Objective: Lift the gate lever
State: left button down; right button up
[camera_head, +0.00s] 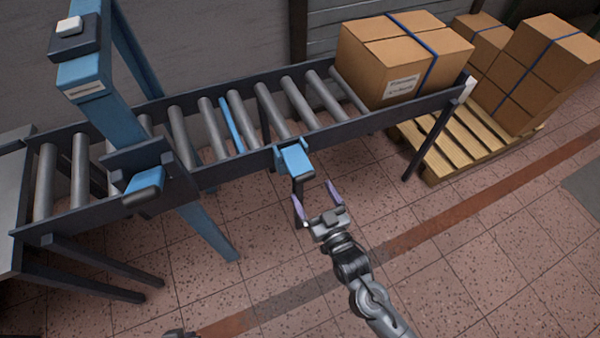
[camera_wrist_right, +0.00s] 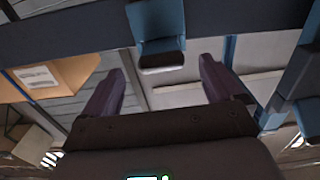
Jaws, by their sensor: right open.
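The gate lever (camera_head: 294,160) is a blue piece with a dark end, mounted on the near side rail of the roller conveyor. It points downward. In the right wrist view the lever (camera_wrist_right: 158,24) hangs from the rail at top centre, its dark end in line with the gap between my fingers. My right gripper (camera_head: 313,195) is open and empty, with purple fingers just in front of and below the lever; I see no clear contact. It also shows in the right wrist view (camera_wrist_right: 163,70). A dark tip at the bottom edge may be my left gripper (camera_head: 178,333); its jaws do not show.
The roller conveyor (camera_head: 235,165) runs across the view, with a thin blue strip (camera_head: 230,125) between rollers. A cardboard box (camera_head: 370,65) sits at its right end. A blue post (camera_head: 95,85) stands at left. More boxes sit on a pallet (camera_head: 450,150). Floor below is clear.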

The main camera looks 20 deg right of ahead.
aim_at(300, 170)
jog(key=w+b, duration=0.1)
jog(key=w, duration=0.3)
jog(key=w+b, duration=0.2)
jog(key=w, duration=0.2)
jog(key=shift+a, duration=0.2)
jog(key=shift+w+b, duration=0.35)
jog(key=shift+w, duration=0.2)
